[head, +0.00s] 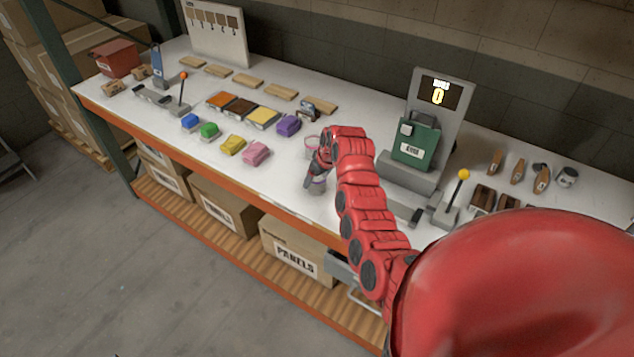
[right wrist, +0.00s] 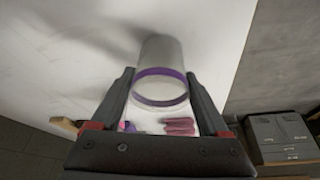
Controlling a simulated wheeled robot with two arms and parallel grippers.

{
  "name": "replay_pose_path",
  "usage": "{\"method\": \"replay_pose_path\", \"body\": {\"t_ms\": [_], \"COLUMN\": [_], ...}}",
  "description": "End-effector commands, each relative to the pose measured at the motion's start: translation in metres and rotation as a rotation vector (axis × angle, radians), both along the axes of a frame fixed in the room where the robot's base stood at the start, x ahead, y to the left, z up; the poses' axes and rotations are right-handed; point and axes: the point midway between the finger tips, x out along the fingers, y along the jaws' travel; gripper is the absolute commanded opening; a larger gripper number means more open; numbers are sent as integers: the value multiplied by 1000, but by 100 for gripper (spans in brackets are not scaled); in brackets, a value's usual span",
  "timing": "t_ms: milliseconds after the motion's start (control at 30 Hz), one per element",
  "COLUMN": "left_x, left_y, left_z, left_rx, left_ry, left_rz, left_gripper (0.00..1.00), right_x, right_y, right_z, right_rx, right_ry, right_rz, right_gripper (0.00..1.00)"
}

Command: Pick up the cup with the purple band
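The fingers are spread, one on each side, with a thin gap seeming to show beside the band. My left gripper is not in view.
A grey stand with a green box (head: 416,142) and a yellow-knobbed lever (head: 455,195) are to the right.

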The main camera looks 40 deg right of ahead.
Motion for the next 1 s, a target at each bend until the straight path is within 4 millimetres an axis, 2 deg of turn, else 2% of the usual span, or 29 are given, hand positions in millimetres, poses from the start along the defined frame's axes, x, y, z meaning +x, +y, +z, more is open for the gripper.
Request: {"method": "replay_pose_path", "body": {"t_ms": [33,167,200,567,733,800,1000], "left_x": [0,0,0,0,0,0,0], "left_y": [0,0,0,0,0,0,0], "left_z": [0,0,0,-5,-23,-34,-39], "left_rx": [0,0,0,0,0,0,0], "left_ry": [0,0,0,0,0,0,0], "left_rz": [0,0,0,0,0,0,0], "left_gripper": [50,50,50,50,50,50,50], "right_x": [0,0,0,1,2,1,-26], "right_y": [0,0,0,0,-1,1,14], "right_z": [0,0,0,4,18,33,34], "right_rx": [0,0,0,-1,-4,-4,1], "right_ry": [0,0,0,-1,-5,-9,-5], "right_rz": [0,0,0,0,-1,0,-3], "right_gripper": [51,28,25,25,25,25,25]}}
